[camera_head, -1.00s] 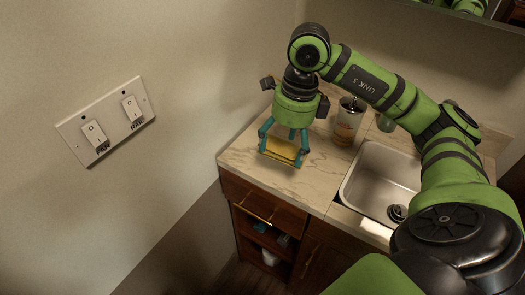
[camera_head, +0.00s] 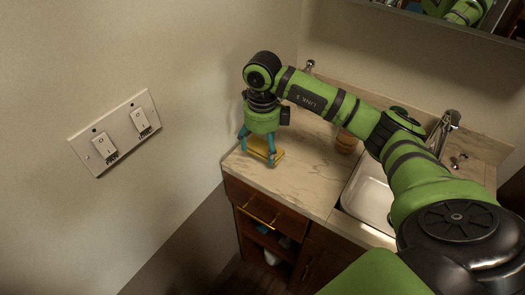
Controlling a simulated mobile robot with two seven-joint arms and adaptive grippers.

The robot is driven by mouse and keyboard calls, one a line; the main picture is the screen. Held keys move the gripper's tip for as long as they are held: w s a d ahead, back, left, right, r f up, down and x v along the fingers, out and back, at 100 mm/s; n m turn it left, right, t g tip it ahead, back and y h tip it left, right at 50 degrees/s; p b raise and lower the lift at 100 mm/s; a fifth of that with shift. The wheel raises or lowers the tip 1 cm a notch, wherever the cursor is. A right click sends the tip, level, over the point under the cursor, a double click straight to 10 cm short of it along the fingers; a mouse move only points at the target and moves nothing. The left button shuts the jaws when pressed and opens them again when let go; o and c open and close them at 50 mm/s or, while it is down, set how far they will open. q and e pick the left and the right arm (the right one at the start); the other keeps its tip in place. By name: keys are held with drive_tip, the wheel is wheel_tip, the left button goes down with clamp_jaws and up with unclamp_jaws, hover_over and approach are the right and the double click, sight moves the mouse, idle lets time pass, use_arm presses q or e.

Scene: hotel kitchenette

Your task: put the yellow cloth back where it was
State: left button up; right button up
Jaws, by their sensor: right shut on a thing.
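The yellow cloth (camera_head: 260,151) is a small flat folded piece near the left front corner of the marble counter (camera_head: 308,181), close to the wall. My right gripper (camera_head: 258,149) points down over it with its teal fingers shut on the cloth. I cannot tell whether the cloth touches the counter or hangs just above it. My left gripper is not in view.
The steel sink (camera_head: 369,194) and its faucet (camera_head: 443,130) are to the right. An amber-coloured container (camera_head: 347,143) stands behind, partly hidden by my right arm. A switch plate (camera_head: 116,132) is on the left wall. The counter between cloth and sink is clear.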

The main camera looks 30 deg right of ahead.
sight(263, 148)
wheel_tip(263, 148, down, 4)
drive_tip(key=shift+r+p, duration=0.1)
drive_tip(key=shift+p, duration=0.4)
drive_tip(key=o, duration=1)
drive_tip(key=shift+c, duration=0.2)
wheel_tip(263, 148, up, 11)
drive_tip(key=b, duration=0.2)
drive_tip(key=shift+b, duration=0.35)
drive_tip(key=shift+s+r, duration=0.1)
drive_tip(key=shift+r, duration=0.45)
